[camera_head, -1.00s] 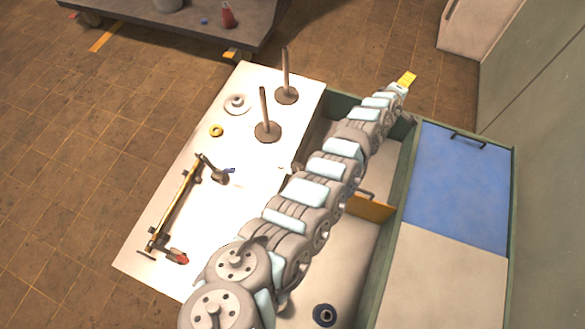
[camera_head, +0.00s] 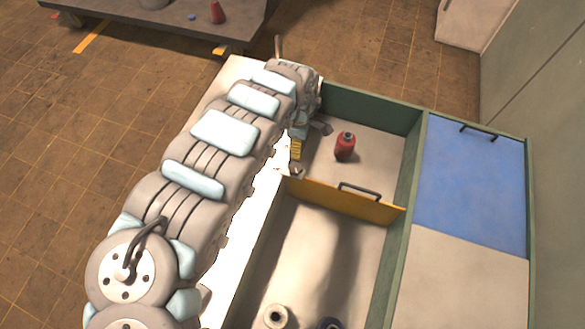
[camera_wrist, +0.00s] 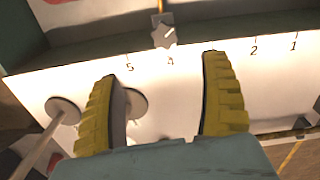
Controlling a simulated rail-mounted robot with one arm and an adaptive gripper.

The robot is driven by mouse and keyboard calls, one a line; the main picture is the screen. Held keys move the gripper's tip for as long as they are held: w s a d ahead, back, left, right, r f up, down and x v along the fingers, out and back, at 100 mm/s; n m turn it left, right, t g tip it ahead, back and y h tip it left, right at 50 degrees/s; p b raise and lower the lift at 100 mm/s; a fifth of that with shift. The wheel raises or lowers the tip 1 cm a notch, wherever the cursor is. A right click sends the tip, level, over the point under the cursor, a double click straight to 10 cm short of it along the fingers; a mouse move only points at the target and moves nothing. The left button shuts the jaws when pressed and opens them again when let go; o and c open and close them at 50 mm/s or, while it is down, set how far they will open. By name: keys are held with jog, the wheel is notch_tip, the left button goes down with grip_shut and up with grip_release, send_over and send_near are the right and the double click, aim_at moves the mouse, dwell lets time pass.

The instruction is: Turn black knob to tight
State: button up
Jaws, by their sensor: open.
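A grey, lobed knob (camera_wrist: 163,30) with a pale pointer-like mark shows at the top middle of the wrist view. In the head view my gripper (camera_head: 296,149) is by the box's left wall, and my arm hides most of the white board.
A red bottle (camera_head: 345,147) stands in the back compartment of the green-edged box. An orange divider (camera_head: 335,200) with a dark handle crosses the box. A pale ring-shaped part (camera_head: 275,316) lies at the front. A grey disc with a rod (camera_wrist: 62,110) stands left of my fingers.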

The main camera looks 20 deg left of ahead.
aim_at(296, 167)
jog(key=f+b, duration=0.1)
jog(key=f, duration=0.4)
jog(key=f+b, duration=0.2)
jog(key=f, duration=0.4)
jog(key=f+b, duration=0.2)
jog(key=f, duration=0.4)
jog(key=shift+s+a+f, duration=0.15)
jog(key=shift+s+f, duration=0.1)
jog(key=shift+s, duration=0.05)
jog(key=c, duration=1.2)
